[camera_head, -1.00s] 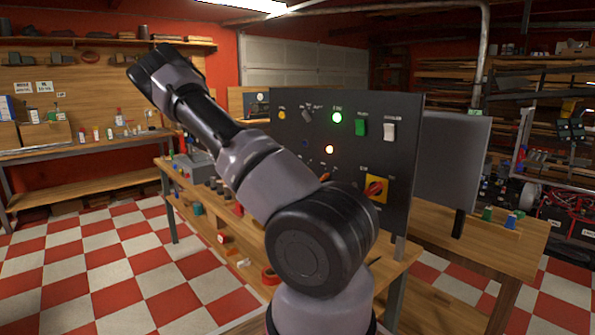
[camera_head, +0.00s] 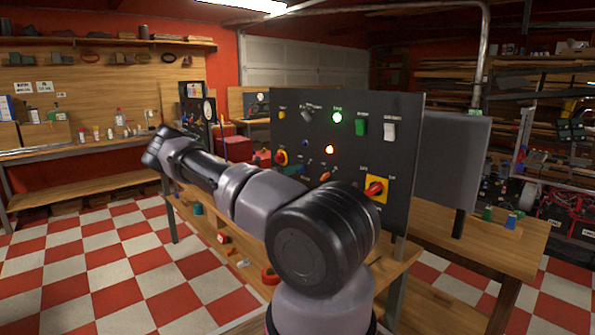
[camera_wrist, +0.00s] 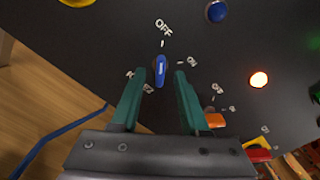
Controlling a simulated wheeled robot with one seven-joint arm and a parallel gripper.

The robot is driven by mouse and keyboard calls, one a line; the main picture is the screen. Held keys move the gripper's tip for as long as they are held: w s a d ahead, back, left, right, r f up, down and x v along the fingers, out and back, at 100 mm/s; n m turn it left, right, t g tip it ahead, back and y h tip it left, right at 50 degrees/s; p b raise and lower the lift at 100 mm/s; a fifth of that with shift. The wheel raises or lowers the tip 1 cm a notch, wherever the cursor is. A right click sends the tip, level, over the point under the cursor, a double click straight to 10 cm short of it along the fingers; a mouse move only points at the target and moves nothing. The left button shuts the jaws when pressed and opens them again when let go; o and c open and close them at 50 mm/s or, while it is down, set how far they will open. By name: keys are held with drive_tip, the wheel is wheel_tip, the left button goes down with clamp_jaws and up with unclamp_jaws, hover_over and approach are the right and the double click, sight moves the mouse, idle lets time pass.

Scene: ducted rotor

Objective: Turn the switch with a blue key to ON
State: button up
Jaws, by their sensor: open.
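The blue key (camera_wrist: 161,70) stands in a switch on the dark panel, in the upper middle of the wrist view. Its long side runs roughly up and down, towards the OFF label (camera_wrist: 163,27). An ON label (camera_wrist: 192,62) is to its right. Another label to its left is partly covered by a finger. My gripper (camera_wrist: 160,77) is open, with one green finger on each side of the key. Gaps show between the key and both fingers; I cannot tell their depth from the panel. In the head view my arm hides the gripper.
The control panel (camera_head: 395,168) stands on a wooden bench. A blue button (camera_wrist: 216,11), a lit lamp (camera_wrist: 258,79) and an orange switch (camera_wrist: 214,120) are near the key. A red rotary switch on a yellow plate (camera_head: 375,189) is at the panel's lower right.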

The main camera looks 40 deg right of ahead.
drive_tip(key=shift+w+d, duration=0.1)
drive_tip(key=shift+d, duration=1.25)
clamp_jaws()
drive_tip(key=shift+m, duration=8)
